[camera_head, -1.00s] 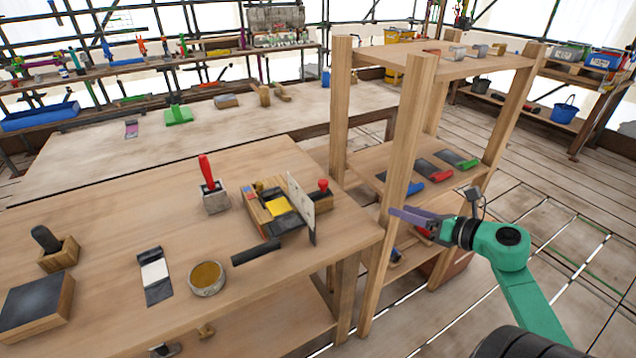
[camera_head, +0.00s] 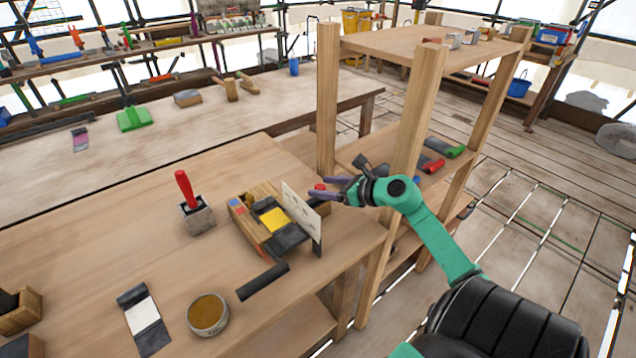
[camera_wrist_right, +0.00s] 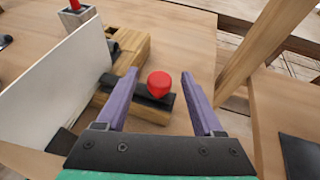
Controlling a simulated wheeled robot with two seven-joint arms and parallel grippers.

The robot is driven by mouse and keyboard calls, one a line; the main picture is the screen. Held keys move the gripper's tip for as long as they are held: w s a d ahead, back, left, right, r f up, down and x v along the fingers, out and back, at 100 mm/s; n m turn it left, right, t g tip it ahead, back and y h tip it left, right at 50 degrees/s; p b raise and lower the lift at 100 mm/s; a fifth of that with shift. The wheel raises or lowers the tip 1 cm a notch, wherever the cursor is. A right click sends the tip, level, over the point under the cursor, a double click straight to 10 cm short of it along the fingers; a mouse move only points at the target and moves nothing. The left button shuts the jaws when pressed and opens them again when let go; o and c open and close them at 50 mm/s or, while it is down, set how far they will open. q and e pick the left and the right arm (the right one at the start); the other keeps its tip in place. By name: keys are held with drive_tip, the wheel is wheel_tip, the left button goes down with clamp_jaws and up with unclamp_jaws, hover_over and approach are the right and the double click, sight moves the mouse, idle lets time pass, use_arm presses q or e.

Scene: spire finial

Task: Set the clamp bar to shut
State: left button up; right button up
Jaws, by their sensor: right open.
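The clamp fixture is a wooden block (camera_head: 241,218) on the near table, with a yellow pad, dark parts and a pale upright plate (camera_head: 300,208). In the right wrist view a dark bar (camera_wrist_right: 126,87) with a red knob (camera_wrist_right: 159,84) lies across the fixture's wooden end. The red knob (camera_head: 320,187) also shows beside the plate in the head view, partly hidden. My right gripper (camera_head: 314,188) is open at the knob. In the wrist view its purple fingers (camera_wrist_right: 160,76) stand either side of the knob, apart from it. My left gripper is out of view.
A wooden shelf rack (camera_head: 415,110) stands close to my right arm, its posts beside the table edge. A red-handled tool in a grey holder (camera_head: 197,214), a dark cylinder (camera_head: 262,281) and a round tin (camera_head: 208,314) stand or lie around the fixture.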

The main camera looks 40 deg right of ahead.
drive_tip(key=shift+x, duration=1)
clamp_jaws()
idle(0.7)
